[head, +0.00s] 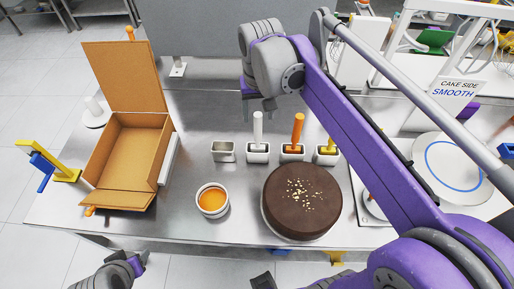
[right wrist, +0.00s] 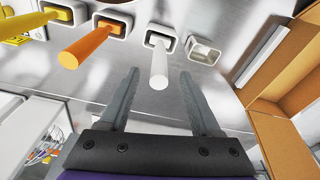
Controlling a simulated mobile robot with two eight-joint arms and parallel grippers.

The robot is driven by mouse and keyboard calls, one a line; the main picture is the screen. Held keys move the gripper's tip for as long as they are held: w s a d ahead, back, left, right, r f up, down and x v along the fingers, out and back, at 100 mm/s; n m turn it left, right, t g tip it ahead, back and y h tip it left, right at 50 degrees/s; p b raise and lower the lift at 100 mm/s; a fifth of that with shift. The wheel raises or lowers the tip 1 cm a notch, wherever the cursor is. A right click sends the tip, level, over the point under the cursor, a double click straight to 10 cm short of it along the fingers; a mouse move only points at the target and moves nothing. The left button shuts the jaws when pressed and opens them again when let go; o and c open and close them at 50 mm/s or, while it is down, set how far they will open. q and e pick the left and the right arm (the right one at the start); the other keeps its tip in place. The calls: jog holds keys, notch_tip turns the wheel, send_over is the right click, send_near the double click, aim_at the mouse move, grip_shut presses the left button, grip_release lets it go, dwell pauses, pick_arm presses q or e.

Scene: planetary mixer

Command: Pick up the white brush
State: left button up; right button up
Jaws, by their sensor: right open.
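The white brush (head: 258,128) stands upright, handle up, in a small white holder (head: 258,153) on the metal table. My right gripper (head: 258,100) is open and empty, above and behind the brush in the head view. In the right wrist view, the white brush (right wrist: 158,66) shows in the gap between the two open fingers of the right gripper (right wrist: 159,76), with no visible contact. My left gripper (head: 128,268) is at the lower left edge of the head view, off the table's front; its finger opening is not clear.
An orange brush (head: 298,128) and a yellow brush (head: 327,142) stand in holders to the right. An empty holder (head: 223,151) is to the left. A chocolate cake (head: 300,202), an orange-filled bowl (head: 212,202) and an open cardboard box (head: 134,145) are nearby.

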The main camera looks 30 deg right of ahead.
aim_at(258, 125)
jog(key=shift+w+d+f, duration=0.1)
jog(key=shift+w+f, duration=0.1)
jog(key=shift+f, duration=0.85)
jog(key=shift+w+d+f, duration=0.1)
jog(key=shift+w+f, duration=0.1)
jog(key=shift+f, duration=0.8)
jog(key=shift+w+d+f, duration=0.1)
jog(key=shift+w+f, duration=0.1)
jog(key=shift+f, duration=0.85)
grip_shut()
